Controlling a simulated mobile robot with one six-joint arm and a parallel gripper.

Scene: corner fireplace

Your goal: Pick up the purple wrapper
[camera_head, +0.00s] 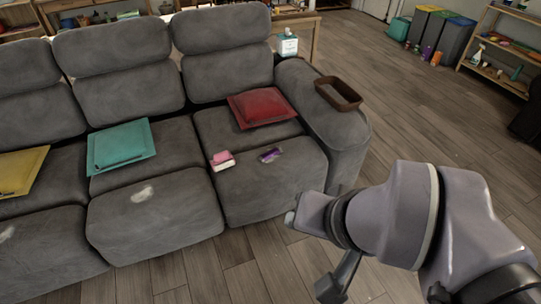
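A small purple wrapper (271,155) lies on the right seat of the grey sofa (262,190), near the seat's front edge. My arm reaches in from the lower right, in front of the sofa's right end and apart from the wrapper. Dark parts at the arm's lower end, by the bottom edge of the view, may belong to my gripper (385,290). Its fingers cannot be made out clearly, so whether it is open or shut does not show.
A pink and white block (222,160) lies just left of the wrapper. A red cushion (262,107) is behind it; teal (121,145) and yellow (20,172) cushions lie further left. A brown open tray (338,93) sits on the armrest.

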